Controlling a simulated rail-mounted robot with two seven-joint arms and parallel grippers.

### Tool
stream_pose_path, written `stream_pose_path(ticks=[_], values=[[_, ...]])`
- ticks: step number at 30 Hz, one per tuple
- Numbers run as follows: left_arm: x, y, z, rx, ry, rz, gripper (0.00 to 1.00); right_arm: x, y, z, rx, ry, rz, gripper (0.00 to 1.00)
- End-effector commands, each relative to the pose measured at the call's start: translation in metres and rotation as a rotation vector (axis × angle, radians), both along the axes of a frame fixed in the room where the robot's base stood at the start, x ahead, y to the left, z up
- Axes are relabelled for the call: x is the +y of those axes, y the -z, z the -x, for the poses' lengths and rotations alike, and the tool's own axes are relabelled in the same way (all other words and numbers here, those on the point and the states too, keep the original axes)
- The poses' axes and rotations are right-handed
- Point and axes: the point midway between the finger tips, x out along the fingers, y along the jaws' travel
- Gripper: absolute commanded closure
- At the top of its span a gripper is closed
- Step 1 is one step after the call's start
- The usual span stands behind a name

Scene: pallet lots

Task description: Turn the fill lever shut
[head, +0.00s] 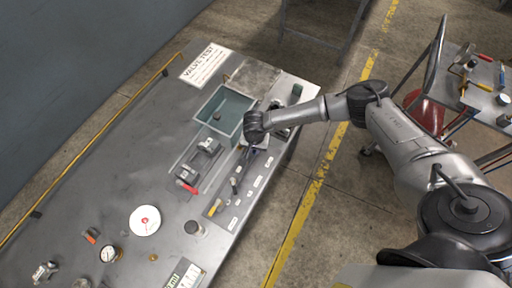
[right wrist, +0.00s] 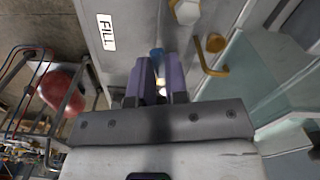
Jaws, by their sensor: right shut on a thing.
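My right gripper (head: 253,146) reaches over the far end of the valve bench, beside the teal tank. In the right wrist view its two purple-grey fingers (right wrist: 159,78) are close together, shut on a blue lever (right wrist: 157,53). Only the lever's blue tip shows between the fingertips; the rest is hidden by them. A white label reading FILL (right wrist: 107,32) is on the grey panel to the left of the lever. The lever's exact angle cannot be told. My left gripper is in neither view.
The teal tank (head: 205,103) stands beside my right gripper. A brass hook-shaped fitting (right wrist: 216,43) is close to the fingers' right. A red-handled valve (head: 187,186) and a yellow-handled lever (head: 215,207) are nearer on the bench (head: 110,180). A tool cart (head: 480,100) stands at right.

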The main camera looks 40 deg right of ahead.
Motion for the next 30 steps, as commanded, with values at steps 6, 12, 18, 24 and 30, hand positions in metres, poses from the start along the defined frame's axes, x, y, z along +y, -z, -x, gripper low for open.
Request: stream_pose_path(ticks=[6, 12, 18, 24, 30], values=[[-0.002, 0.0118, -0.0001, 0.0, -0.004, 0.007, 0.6, 0.0052, 0.0016, -0.0088, -0.001, 0.239, -0.002, 1.0], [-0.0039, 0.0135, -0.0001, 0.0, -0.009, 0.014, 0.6, 0.0061, 0.0002, -0.0117, 0.0, 0.33, -0.001, 1.0], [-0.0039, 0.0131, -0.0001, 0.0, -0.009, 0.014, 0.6, 0.0062, -0.0003, -0.0119, 0.0, 0.334, -0.001, 1.0], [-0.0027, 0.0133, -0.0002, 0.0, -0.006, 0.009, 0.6, 0.0061, -0.0003, -0.012, 0.0, 0.332, -0.001, 0.74], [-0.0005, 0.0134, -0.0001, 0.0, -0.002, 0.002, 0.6, 0.0061, -0.0002, -0.012, 0.0, 0.331, -0.001, 0.6]])
